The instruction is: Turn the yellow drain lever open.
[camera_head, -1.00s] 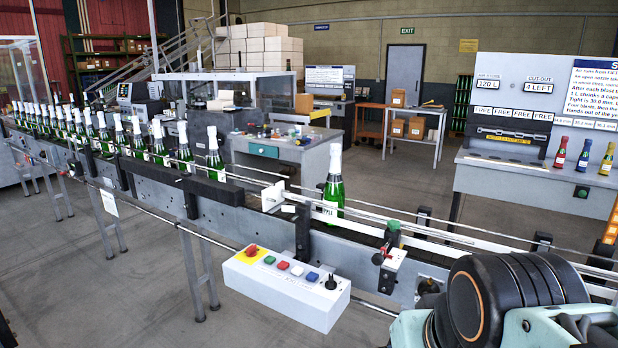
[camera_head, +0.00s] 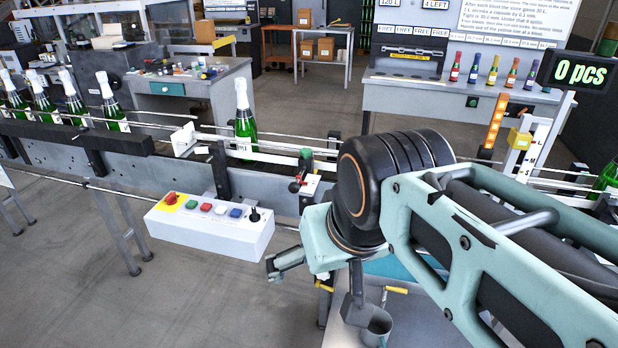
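I cannot tell for sure which is the drain lever. My gripper (camera_head: 275,266) is below and left of the big black joint, pointing left, apart from the right yellow handle. It is small and seen side-on, so its opening cannot be made out. Nothing is visibly held in it.
The conveyor (camera_head: 150,170) with green bottles (camera_head: 245,125) runs behind my arm. A white control box (camera_head: 210,225) with coloured buttons hangs at its front, left of my gripper. A display (camera_head: 578,73) reads 0 pcs. Floor is free at lower left.

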